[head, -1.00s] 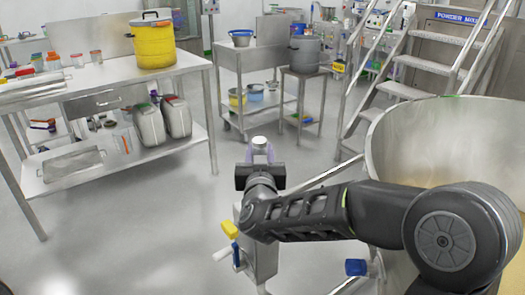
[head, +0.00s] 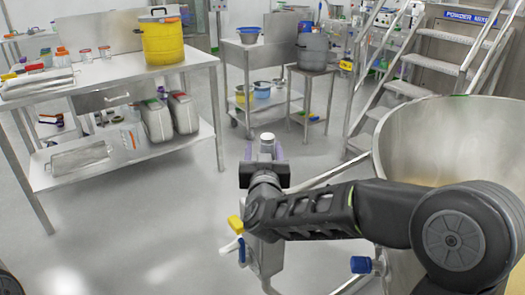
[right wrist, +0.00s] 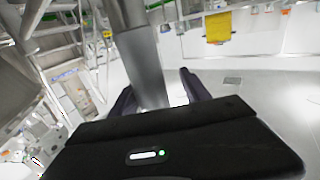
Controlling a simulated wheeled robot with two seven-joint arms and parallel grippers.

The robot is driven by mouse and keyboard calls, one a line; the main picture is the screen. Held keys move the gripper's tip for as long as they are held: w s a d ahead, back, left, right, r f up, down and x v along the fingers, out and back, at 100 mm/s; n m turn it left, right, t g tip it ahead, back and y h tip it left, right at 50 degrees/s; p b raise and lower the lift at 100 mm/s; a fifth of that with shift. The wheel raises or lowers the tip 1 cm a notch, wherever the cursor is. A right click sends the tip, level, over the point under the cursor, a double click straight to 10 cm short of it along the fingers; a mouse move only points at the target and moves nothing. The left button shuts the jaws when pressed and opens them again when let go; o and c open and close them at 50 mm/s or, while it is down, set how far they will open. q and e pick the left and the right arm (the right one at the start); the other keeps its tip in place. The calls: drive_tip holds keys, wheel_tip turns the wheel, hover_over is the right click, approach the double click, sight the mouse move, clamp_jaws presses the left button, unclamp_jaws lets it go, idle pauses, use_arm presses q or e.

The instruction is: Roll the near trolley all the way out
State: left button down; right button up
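A wheeled steel trolley (head: 228,47) stands at the back middle of the head view, with a blue bowl on top. Closer to me, at the right, is a large steel bowl (head: 405,135) with a tubular frame (head: 320,178) beside it; its base is hidden. I cannot tell which is the near trolley. My right gripper (head: 266,152) is in front of the bowl at its left side, pointing away from me. In the right wrist view its fingers (right wrist: 165,95) are apart, with a steel tube (right wrist: 143,60) between them and a gap on the tube's right. My left gripper is out of view.
A steel table (head: 100,77) at the left holds a yellow pot (head: 162,42) and jars. A small stand (head: 312,72) carries a grey pot. Metal stairs (head: 410,90) rise at the back right. The floor (head: 150,225) between the table and my right arm is clear.

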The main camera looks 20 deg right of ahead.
drive_tip(key=v, duration=0.7)
drive_tip(key=shift+s+a, duration=0.2)
drive_tip(key=shift+s, duration=0.15)
